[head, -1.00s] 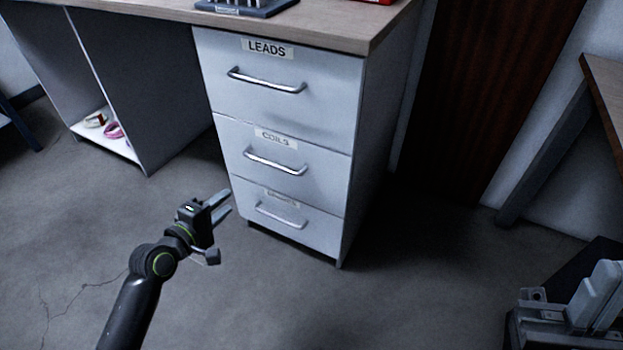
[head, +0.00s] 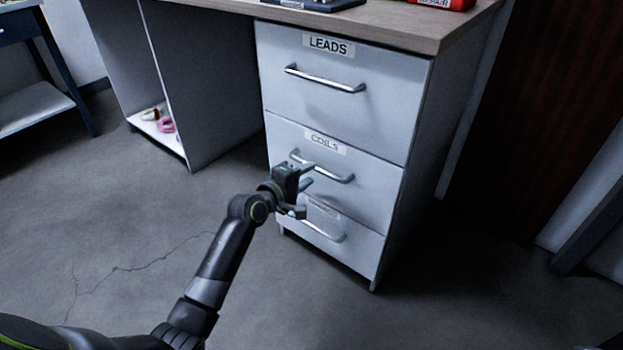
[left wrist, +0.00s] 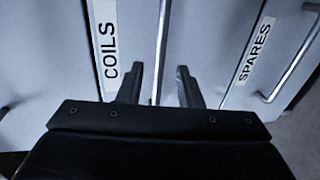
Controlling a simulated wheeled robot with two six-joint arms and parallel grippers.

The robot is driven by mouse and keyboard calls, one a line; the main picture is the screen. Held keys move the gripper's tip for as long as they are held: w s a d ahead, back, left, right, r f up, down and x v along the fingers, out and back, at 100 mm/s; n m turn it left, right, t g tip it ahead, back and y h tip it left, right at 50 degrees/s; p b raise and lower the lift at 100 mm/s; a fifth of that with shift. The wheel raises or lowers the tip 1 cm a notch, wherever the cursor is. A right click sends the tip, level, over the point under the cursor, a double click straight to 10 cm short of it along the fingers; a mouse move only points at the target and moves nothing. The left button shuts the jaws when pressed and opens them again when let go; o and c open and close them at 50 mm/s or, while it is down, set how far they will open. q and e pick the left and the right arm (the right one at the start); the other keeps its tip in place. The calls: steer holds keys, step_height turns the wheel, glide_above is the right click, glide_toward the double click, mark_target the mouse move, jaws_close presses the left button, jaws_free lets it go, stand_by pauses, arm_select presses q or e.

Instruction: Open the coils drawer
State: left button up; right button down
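The coils drawer (head: 376,192) is the middle one of three in the grey pedestal, and its front sits flush and shut. Its label reads COILS (left wrist: 107,50). Its bar handle (head: 338,174) is partly hidden behind my left gripper (head: 311,174). In the left wrist view my left gripper (left wrist: 160,72) is open, with its two fingers apart. The handle bar (left wrist: 161,45) runs between the fingers in that picture, and neither finger is closed on it. I cannot tell whether the fingertips reach past the bar. My right gripper is not in view.
The leads drawer (head: 385,105) is above and the spares drawer (head: 350,245) below, both shut; the spares handle (left wrist: 292,75) is close by. The desk top (head: 420,30) overhangs the drawers. Open floor (head: 130,220) lies to the left.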

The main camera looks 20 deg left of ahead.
arm_select(q)
steer(key=shift+b+x, duration=0.35)
steer(key=shift+x, duration=0.95)
steer(key=shift+c, duration=0.2)
jaws_close()
